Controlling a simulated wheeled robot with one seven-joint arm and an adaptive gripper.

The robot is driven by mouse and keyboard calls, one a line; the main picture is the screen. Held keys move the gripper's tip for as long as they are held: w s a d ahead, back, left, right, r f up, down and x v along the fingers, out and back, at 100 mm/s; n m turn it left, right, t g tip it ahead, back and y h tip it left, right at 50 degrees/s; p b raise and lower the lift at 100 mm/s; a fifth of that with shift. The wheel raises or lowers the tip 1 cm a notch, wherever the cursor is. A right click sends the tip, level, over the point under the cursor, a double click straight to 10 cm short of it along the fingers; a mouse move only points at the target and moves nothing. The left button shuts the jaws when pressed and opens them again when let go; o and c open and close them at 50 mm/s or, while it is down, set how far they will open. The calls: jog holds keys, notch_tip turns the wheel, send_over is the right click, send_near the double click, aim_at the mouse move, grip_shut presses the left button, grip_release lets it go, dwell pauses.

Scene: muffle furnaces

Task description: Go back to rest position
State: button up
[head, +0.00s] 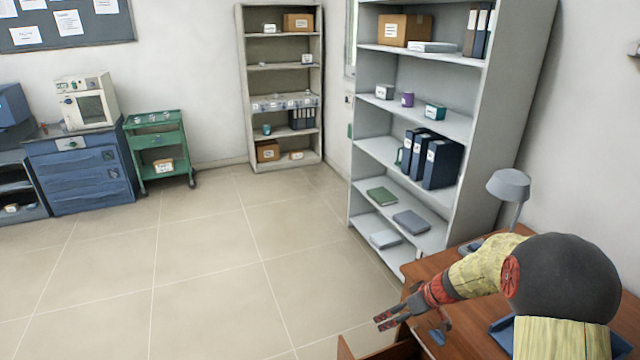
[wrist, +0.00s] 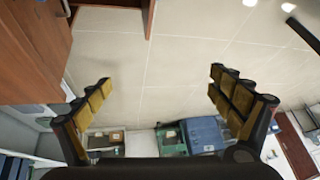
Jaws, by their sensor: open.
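My gripper (head: 385,320) is at the end of my arm at the lower right of the head view, over the left edge of a wooden desk (head: 462,318). In the wrist view my gripper (wrist: 160,90) has its two fingers spread wide apart. Nothing is between them, and only floor shows in the gap. My arm hides part of the desk.
A grey shelf (head: 468,195) with binders and boxes stands behind the desk. A lamp (head: 510,186) stands on the desk. A green cart (head: 157,145), a blue cabinet (head: 80,172) and a second shelf (head: 282,85) line the far walls. The tiled floor (head: 205,265) is clear.

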jog(key=s+a+r+m+h+b, duration=0.1)
jog(key=s+a+r, duration=0.2)
jog(key=s+r, duration=0.5)
jog(key=s+a+r+m+h+b, duration=0.1)
jog(key=s+a+r, duration=0.2)
jog(key=s+r, duration=0.55)
jog(key=s+d+r+m+h+b, duration=0.1)
jog(key=s+r+m, duration=0.1)
jog(key=s, duration=0.7)
jog(key=s+d+r+m+t+h+b, duration=0.1)
jog(key=s+r+m, duration=0.1)
jog(key=s, duration=0.8)
jog(key=shift+s+d+m+h, duration=0.15)
jog(key=shift+d+m+h, duration=0.15)
jog(key=shift+h, duration=0.1)
jog(key=shift+r, duration=0.1)
jog(key=shift+c, duration=0.2)
